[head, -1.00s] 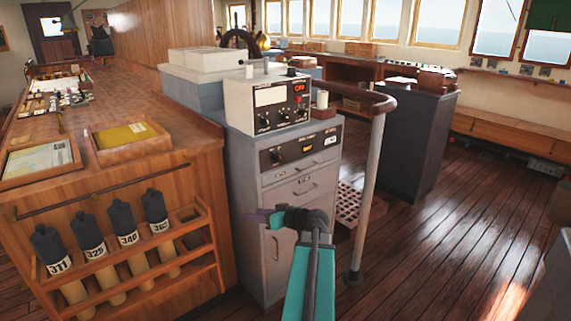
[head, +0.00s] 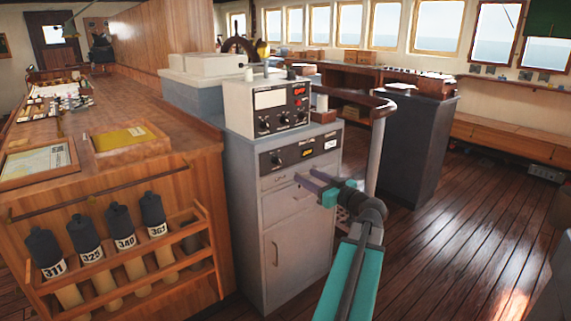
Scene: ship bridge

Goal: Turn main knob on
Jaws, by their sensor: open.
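A grey cabinet (head: 250,215) stands in the middle of the head view. On it sits a white instrument box (head: 240,108) with a meter, a red lit display and several dark knobs (head: 283,122) on its front. Below the box, the cabinet's dark panel (head: 268,160) carries a black knob (head: 277,160) on its left side and a small yellow display. Which knob is the main one I cannot tell. My gripper (head: 304,184) is open and empty in front of the cabinet's drawers, lower than the dark panel and right of its knob. Its fingers point left toward the cabinet.
A wooden counter (head: 100,180) with trays and a rack of numbered tubes stands on the left. A curved handrail (head: 355,100) with a grey post rises just right of the cabinet. A dark console (head: 418,145) stands behind it. The wooden floor (head: 470,230) at right is clear.

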